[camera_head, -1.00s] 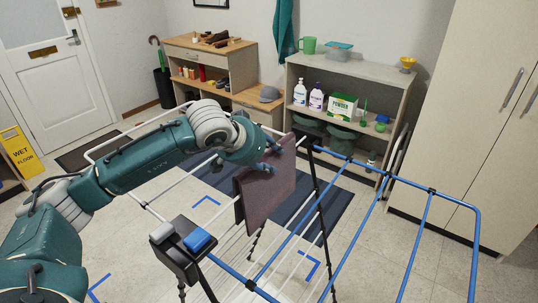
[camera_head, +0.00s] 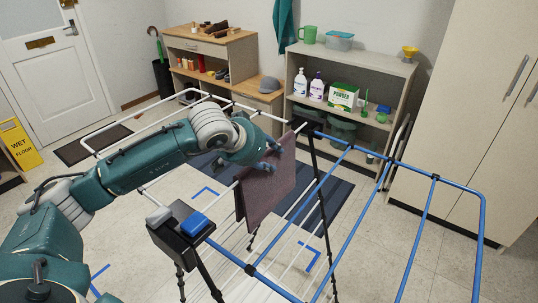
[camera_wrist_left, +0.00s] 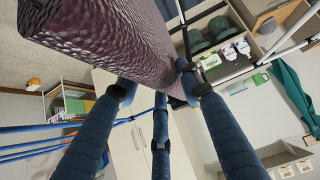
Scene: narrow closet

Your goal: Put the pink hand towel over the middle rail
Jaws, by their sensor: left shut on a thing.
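The pink hand towel (camera_head: 268,195), a dull mauve-pink, hangs down along a white rail at the middle of the drying rack. Its top edge lies in line with that rail; whether cloth falls on both sides is hard to tell. My left gripper (camera_head: 268,164) is at the towel's upper part, shut on it, and covers part of its top edge. In the left wrist view the towel (camera_wrist_left: 110,35) fills the upper left, and the dark fingers reach up to its lower edge. My right gripper is not in view.
The rack's blue rails (camera_head: 345,215) spread to the right, and white rails (camera_head: 115,135) to the left. A black bracket with a blue pad (camera_head: 193,225) stands at the near end. Behind are a shelf unit (camera_head: 345,62) with bottles and a tall cabinet (camera_head: 470,100).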

